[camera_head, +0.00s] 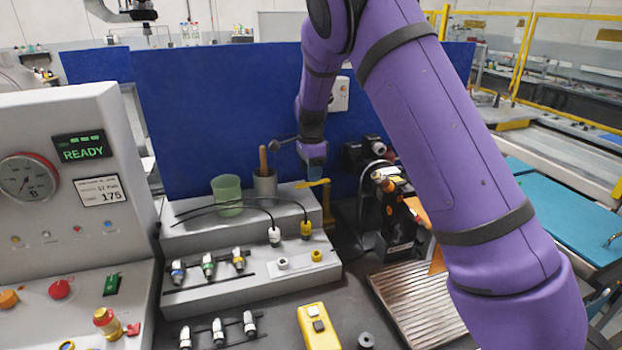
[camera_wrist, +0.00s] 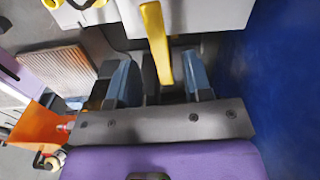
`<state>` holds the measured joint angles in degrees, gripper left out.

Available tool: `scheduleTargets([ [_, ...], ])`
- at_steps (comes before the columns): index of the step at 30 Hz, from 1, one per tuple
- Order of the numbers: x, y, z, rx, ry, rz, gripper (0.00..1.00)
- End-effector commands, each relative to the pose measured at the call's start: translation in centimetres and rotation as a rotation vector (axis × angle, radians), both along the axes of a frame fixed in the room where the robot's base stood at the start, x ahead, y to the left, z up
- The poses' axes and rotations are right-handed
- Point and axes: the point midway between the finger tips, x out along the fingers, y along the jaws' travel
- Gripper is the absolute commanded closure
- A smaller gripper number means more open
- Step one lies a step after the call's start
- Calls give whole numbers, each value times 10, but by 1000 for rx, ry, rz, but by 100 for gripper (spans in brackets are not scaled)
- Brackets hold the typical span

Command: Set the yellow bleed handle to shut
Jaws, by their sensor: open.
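The yellow bleed handle (camera_head: 314,184) is a flat lever on top of a yellow post (camera_head: 328,208), beside the right end of the grey stepped rack. In the head view it lies about level and points left. My gripper (camera_head: 318,180) hangs just above and around it, in front of the blue panel. In the wrist view the handle (camera_wrist: 156,42) runs down from the top edge into the gap between the two blue-grey fingers of my gripper (camera_wrist: 158,62). The fingers are apart, with gaps on both sides of the handle. The handle's pivot is hidden in the wrist view.
The blue panel (camera_head: 220,110) stands close behind. A green cup (camera_head: 227,194) and a grey pot (camera_head: 265,183) with a brown-handled tool stand left on the rack. A black-and-orange device (camera_head: 400,220) stands right. Cables and connectors lie on the rack (camera_head: 205,295).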

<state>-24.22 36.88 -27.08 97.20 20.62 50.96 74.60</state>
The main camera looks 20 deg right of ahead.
Motion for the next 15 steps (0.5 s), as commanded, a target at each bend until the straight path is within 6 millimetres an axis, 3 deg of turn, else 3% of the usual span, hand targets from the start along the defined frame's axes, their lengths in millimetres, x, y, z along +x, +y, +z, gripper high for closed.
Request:
scheduleTargets([
  [6, 0, -1, -22, -1, 1, 0, 54],
  [15, 0, -1, -26, 0, -1, 0, 54],
])
